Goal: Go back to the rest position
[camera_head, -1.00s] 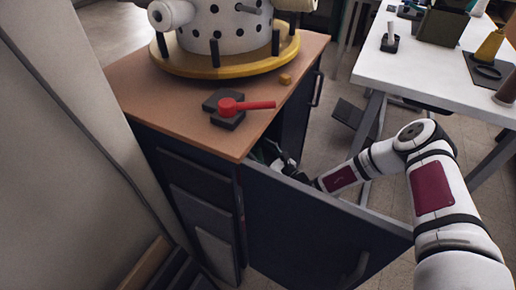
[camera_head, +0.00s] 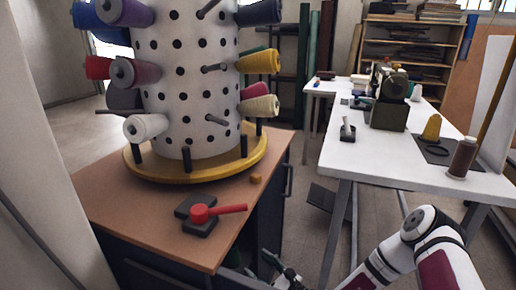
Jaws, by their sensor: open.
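My arm (camera_head: 432,252) comes in from the lower right and reaches down toward the cabinet. My gripper (camera_head: 276,266) shows at the bottom edge, just right of the front corner of the wooden-topped cabinet (camera_head: 130,222), below its top. It is small and partly cut off by the frame; I make out no object held in it. The cabinet door is mostly below the view.
A white table (camera_head: 385,155) with a sewing machine (camera_head: 390,95) stands right. Floor shows between them.

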